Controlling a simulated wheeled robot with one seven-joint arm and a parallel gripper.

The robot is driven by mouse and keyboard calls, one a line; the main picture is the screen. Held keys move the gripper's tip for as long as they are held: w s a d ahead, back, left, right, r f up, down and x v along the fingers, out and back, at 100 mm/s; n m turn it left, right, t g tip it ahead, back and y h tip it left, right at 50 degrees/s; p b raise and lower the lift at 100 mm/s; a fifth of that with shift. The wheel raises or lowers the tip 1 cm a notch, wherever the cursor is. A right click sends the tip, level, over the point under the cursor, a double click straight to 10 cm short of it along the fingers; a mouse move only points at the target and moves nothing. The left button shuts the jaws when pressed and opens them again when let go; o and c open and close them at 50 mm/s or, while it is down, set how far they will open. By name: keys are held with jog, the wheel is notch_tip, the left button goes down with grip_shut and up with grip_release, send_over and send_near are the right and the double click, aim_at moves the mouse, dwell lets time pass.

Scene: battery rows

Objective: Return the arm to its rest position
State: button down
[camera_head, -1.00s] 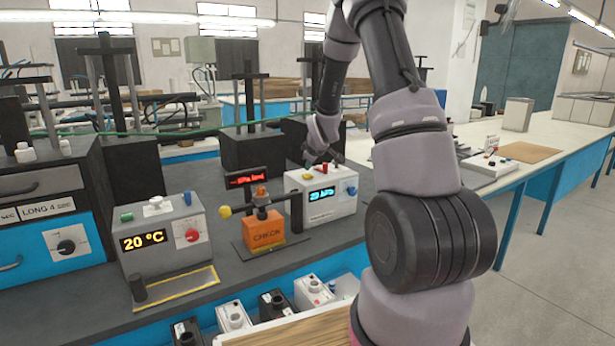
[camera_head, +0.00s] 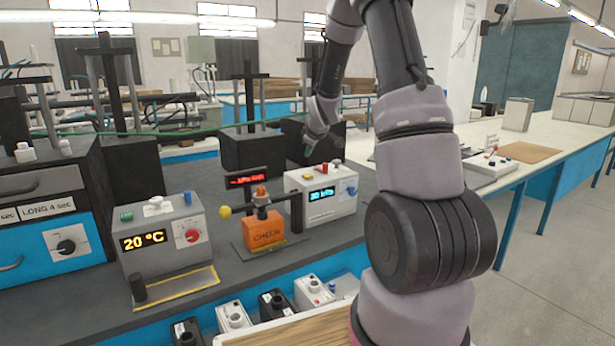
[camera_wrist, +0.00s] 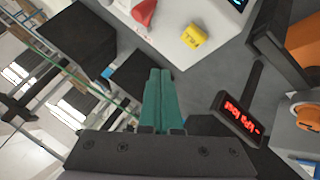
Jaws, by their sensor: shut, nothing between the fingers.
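My gripper (camera_head: 308,151) is raised above and behind the white box with the blue display (camera_head: 318,208), clear of it. In the wrist view its teal fingers (camera_wrist: 159,98) lie side by side, shut, with nothing between them. My arm is bent, reaching over the dark bench from the right. The wrist view also shows the top of the white box (camera_wrist: 165,35), with a red knob (camera_wrist: 144,11) and a yellow button (camera_wrist: 193,36).
An orange block (camera_head: 264,232) with a yellow-tipped lever and a small red display (camera_head: 247,178) stand left of the white box. A 20 °C box (camera_head: 163,238) is farther left. Dark posts on a block (camera_head: 248,148) stand behind. A light bench (camera_head: 540,140) extends right.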

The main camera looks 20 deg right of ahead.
dwell(0.4)
jog(key=s+a+r+m+g+y, duration=0.1)
jog(key=s+a+r+m, duration=0.2)
jog(key=s+r, duration=0.5)
jog(key=s+a+r+m, duration=0.3)
jog(key=s+r, duration=0.4)
jog(key=s, duration=0.1)
jog(key=s+a+r+m+y, duration=0.1)
jog(key=s+a+r+m, duration=0.1)
jog(key=s, duration=0.9)
jog(key=s+a+r+m+g+y, duration=0.1)
jog(key=s+a+r+m, duration=0.1)
jog(key=s, duration=0.9)
jog(key=shift+a+r+m, duration=0.4)
jog(key=shift+a+m, duration=0.5)
jog(key=shift+a, duration=0.05)
dwell(2.8)
